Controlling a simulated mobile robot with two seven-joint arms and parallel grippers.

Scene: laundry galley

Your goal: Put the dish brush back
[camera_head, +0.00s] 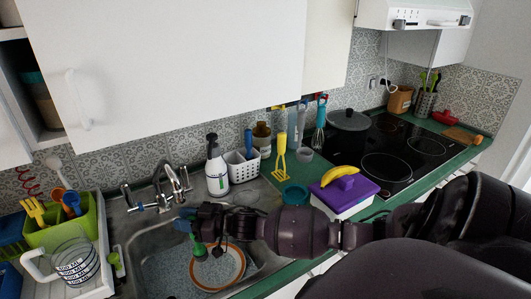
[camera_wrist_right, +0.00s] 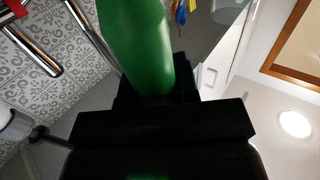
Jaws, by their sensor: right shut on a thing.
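My right gripper (camera_head: 194,228) is over the sink, shut on a green handle (camera_head: 198,249) that looks like the dish brush's. The handle hangs down below the jaws toward the plate in the basin. In the right wrist view the smooth green handle (camera_wrist_right: 140,45) sticks out from between the dark jaws. The brush's head cannot be made out clearly. A white perforated caddy (camera_head: 240,168) stands behind the sink, with a blue item in it. My left gripper is out of view.
The sink (camera_head: 150,244) holds an orange-rimmed plate (camera_head: 236,277). The faucet (camera_head: 179,177) and a white soap bottle (camera_head: 216,170) stand behind it. At left are a green utensil bin (camera_head: 83,224) and a measuring jug (camera_head: 75,262). A purple-lidded box (camera_head: 345,193) with a banana lies right.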

